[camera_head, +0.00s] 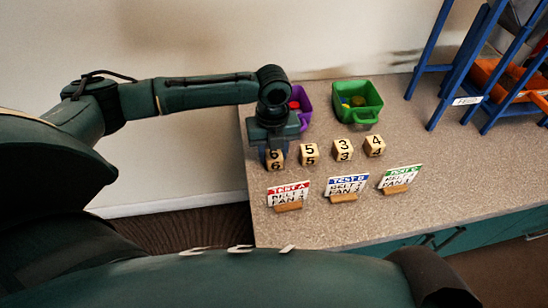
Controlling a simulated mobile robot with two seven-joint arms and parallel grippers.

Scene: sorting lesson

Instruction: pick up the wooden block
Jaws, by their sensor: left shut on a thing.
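Several wooden blocks with black numbers stand in a row on the speckled counter (440,170). The block marked 6 (275,164) is at the left end, the block marked 5 (309,154) beside it, then the block marked 3 (343,149) and the block marked 4 (374,145). My left gripper (275,150) points down at the block marked 6 and is shut on it, covering its upper part. I cannot tell whether that block is touching the counter. My right gripper is not in view.
A purple bin (304,117) and a green bin (370,110) with coloured things inside stand behind the blocks. Cards marked in red (288,192), blue (347,185) and green (401,176) stand in front. A blue rack (452,75) with orange trays is at the right.

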